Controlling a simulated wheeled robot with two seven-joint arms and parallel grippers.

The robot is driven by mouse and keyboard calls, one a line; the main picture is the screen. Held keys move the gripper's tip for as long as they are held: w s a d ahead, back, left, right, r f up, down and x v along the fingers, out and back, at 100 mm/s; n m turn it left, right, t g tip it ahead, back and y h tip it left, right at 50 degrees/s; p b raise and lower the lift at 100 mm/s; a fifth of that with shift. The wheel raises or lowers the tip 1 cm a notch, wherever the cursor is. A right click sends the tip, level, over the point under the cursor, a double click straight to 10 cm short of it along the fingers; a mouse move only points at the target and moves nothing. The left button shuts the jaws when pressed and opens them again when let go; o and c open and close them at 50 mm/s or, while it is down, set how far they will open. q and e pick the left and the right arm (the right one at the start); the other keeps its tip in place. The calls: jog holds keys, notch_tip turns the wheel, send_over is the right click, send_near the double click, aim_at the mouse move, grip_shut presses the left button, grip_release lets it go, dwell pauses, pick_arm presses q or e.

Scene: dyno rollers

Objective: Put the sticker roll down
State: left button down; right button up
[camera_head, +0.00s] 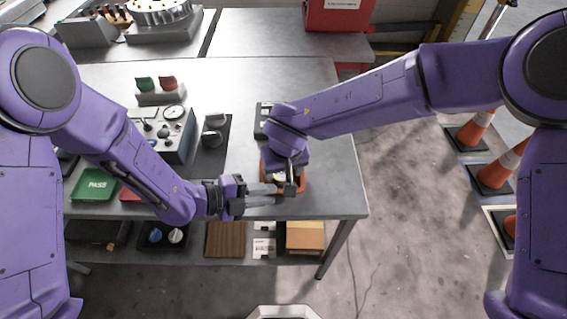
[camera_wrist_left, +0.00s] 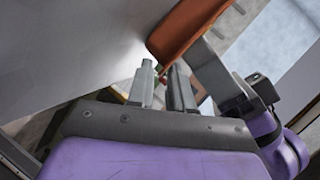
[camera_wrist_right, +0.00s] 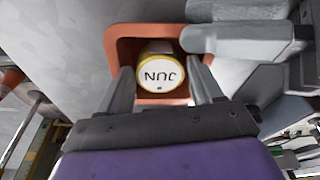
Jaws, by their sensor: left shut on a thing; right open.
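The sticker roll (camera_wrist_right: 161,72), with a white face, a yellow rim and dark lettering, sits inside a small orange bin (camera_wrist_right: 125,48). The bin stands near the front edge of the table and also shows large in the left wrist view (camera_wrist_left: 180,28). My right gripper (camera_head: 289,183) is open over the bin; in the right wrist view its fingers (camera_wrist_right: 162,88) are apart, with the roll between and beyond them. My left gripper (camera_head: 270,196) reaches in from the left beside the bin. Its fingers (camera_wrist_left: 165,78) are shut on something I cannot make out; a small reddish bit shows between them.
My two grippers are very close together at the bin. A gauge box (camera_head: 165,133) and a green PASS tray (camera_head: 94,185) stand to the left. A lower shelf holds a brown box (camera_head: 304,236). The table's right end is bare.

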pick_arm(q)
jog(key=shift+s+f, duration=0.1)
jog(key=c, duration=0.9)
grip_release()
jog(key=shift+c, duration=0.2)
pick_arm(e)
jog(key=v, duration=1.1)
jog(key=shift+r, duration=0.3)
pick_arm(q)
jog(key=v, duration=1.1)
jog(key=shift+a, duration=0.1)
jog(key=shift+s+a+r, duration=0.1)
jog(key=shift+a+r, duration=0.15)
jog(key=shift+a, duration=0.15)
